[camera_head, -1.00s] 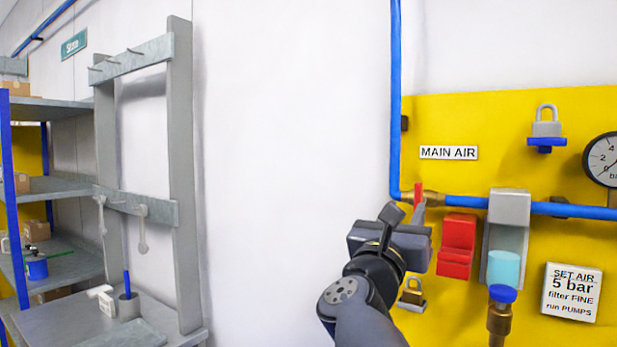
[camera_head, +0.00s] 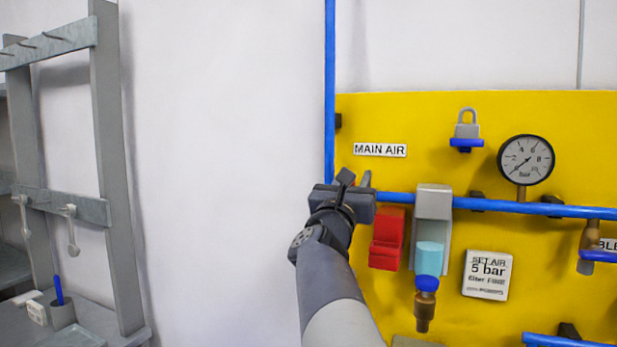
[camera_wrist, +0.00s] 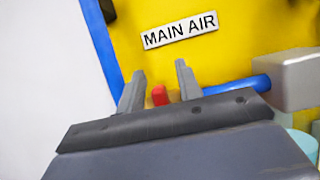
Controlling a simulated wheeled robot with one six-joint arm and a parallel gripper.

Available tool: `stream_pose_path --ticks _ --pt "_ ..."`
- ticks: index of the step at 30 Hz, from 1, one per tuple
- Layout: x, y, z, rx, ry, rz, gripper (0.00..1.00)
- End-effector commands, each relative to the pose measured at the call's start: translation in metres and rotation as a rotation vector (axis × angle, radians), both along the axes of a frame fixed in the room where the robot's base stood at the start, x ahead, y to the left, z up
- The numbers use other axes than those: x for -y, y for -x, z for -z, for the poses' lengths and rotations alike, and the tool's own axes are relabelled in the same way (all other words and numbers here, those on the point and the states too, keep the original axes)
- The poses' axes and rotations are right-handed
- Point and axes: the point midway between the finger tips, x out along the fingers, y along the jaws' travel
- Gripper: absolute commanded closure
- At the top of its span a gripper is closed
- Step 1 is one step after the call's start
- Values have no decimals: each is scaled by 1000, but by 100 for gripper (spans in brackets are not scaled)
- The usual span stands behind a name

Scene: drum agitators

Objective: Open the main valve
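The main valve sits on the blue pipe under the MAIN AIR label (camera_head: 380,149); in the head view my gripper and wrist hide most of it. In the wrist view its small red handle (camera_wrist: 160,95) shows between my two fingers, with a gap on each side. My gripper (camera_head: 356,179) is open at the valve, and its fingers also show apart in the wrist view (camera_wrist: 160,84). I cannot tell how deep the handle sits between the fingers. The pressure gauge (camera_head: 525,160) has its needle at the low end.
A red block (camera_head: 387,240) and a grey filter unit (camera_head: 433,203) with a blue-capped bowl are close right of my gripper. A padlock (camera_head: 466,130) hangs above on the yellow panel (camera_head: 560,120). A grey rack (camera_head: 118,180) stands left; the white wall between is clear.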

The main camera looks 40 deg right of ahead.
Motion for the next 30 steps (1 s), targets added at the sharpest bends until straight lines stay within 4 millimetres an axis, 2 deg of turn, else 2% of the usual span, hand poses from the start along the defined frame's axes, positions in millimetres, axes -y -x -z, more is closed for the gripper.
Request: stream_pose_path --ticks 5,17,30 --pt "0 0 0 0 0 0 66" --pt "0 0 0 -1 0 0 99" --pt "-1 -1 2 -40 21 0 100"
